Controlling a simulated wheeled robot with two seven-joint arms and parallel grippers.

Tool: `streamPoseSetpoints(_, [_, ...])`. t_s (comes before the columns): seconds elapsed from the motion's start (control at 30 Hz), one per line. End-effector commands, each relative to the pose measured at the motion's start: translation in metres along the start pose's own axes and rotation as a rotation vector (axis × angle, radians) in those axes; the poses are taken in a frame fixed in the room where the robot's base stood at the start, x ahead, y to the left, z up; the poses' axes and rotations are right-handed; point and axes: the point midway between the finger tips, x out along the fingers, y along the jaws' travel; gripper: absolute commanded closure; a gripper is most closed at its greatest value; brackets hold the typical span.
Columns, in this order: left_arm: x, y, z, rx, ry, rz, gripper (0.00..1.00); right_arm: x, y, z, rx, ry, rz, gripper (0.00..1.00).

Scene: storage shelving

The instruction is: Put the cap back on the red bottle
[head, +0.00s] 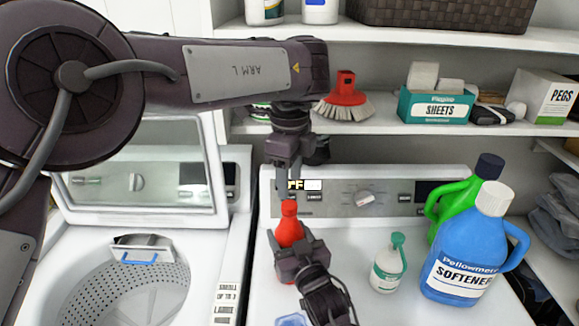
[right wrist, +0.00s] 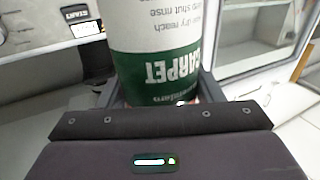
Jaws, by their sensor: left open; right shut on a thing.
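The red bottle (head: 289,229) stands upright on the white machine top, its lower part hidden behind my right gripper. My right gripper (head: 298,258) is shut on its body. In the right wrist view the bottle's white and green label (right wrist: 158,60) reads "CARPET" between the fingers. My left gripper (head: 286,186) is open and points down, just above the bottle's narrow red top. I cannot tell whether that red top is a cap or bare neck, and I see no separate cap clearly. Whether the left fingers touch the top is unclear.
A blue softener bottle (head: 462,255), a green bottle (head: 455,210) and a small white bottle with green top (head: 389,265) stand to the right. A pale blue item (head: 292,321) lies at the front edge. An open washer (head: 125,275) is at left. Shelves hold a brush (head: 346,95) and boxes.

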Motion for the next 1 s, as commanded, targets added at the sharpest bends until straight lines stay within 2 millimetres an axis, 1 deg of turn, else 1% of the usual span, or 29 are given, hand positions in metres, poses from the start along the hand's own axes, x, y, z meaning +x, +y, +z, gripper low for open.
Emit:
streamPoseSetpoints(0.03, [0.009,0.001,0.0,0.001,0.003,0.003,0.52,0.0,0.0,0.0,0.001,0.001,0.0,1.0])
streamPoseSetpoints(0.1, [0.021,0.001,0.0,0.0,0.003,0.003,0.52,0.0,0.0,0.0,0.001,0.001,0.0,1.0])
streamPoseSetpoints(0.2, [0.036,0.001,0.0,0.0,0.002,0.002,0.52,0.0,0.0,0.0,0.001,0.001,0.0,1.0])
streamPoseSetpoints(0.33, [0.05,0.0,0.0,0.001,0.001,0.002,0.52,0.0,0.0,0.0,0.001,0.001,0.0,1.0])
streamPoseSetpoints(0.5, [0.058,0.0,0.0,0.0,0.001,0.0,0.52,0.0,0.0,0.0,0.001,0.001,0.0,1.0])
streamPoseSetpoints(0.77, [0.058,0.0,0.0,0.0,0.001,0.0,0.52,0.0,0.0,0.0,0.001,0.001,0.0,1.0])
streamPoseSetpoints(1.0, [0.058,0.0,0.0,0.0,0.001,-0.001,0.83,0.0,0.0,0.0,0.001,0.001,0.0,1.0])
